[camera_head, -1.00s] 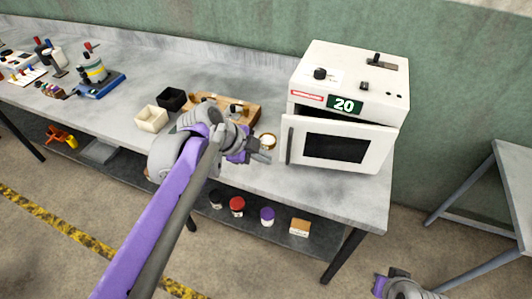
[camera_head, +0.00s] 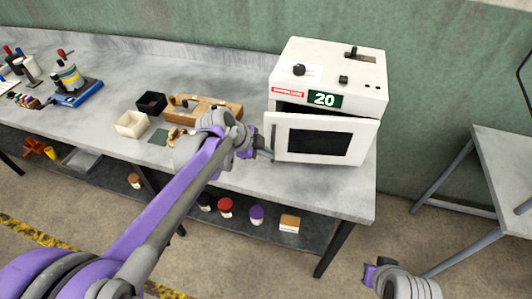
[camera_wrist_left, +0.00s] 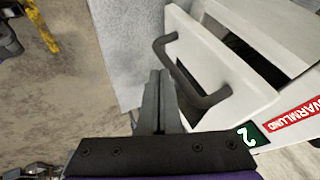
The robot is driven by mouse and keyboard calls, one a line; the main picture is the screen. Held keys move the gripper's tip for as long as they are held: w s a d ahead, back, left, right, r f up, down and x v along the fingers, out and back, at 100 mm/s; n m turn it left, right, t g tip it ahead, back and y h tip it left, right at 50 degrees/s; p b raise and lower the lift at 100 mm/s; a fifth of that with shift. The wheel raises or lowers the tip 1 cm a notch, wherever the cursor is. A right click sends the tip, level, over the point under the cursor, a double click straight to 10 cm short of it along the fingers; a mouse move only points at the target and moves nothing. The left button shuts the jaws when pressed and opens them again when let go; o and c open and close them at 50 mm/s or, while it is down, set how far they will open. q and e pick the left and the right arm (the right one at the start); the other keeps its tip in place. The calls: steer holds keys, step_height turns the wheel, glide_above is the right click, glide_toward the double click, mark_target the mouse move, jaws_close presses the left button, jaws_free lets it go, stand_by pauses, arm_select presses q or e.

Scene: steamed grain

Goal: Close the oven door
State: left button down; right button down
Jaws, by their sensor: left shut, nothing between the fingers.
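The white oven (camera_head: 330,72) stands at the right end of the workbench, with the number 20 on its front. Its door (camera_head: 282,152) has a dark window and is ajar, with a dark gap along its top edge. In the left wrist view the door (camera_wrist_left: 238,85) stands off the oven body, and its dark handle (camera_wrist_left: 195,75) is right beside my fingers. My left gripper (camera_head: 266,154) is shut and empty at the door's left edge, by the handle; I cannot tell whether they touch. My right gripper (camera_head: 370,274) is low at the front, away from the oven; its fingers are unclear.
A wooden tray (camera_head: 228,109), a black bin (camera_head: 151,103) and a white bin (camera_head: 131,125) sit on the bench left of the oven. Several jars stand on the lower shelf. A second table (camera_head: 495,150) is at the right, with free floor between.

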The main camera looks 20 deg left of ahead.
mark_target(266, 135)
arm_select(q)
steer(key=shift+m+g+h, duration=0.3)
steer(key=shift+m, duration=0.3)
steer(key=w, duration=0.2)
steer(key=w+a, duration=0.1)
steer(key=w, duration=0.1)
steer(key=w+a+p, duration=0.1)
steer(key=w, duration=0.1)
steer(key=shift+w+a, duration=0.1)
steer(key=shift+w, duration=0.3)
steer(key=shift+r, duration=0.15)
steer(key=shift+w+a, duration=0.1)
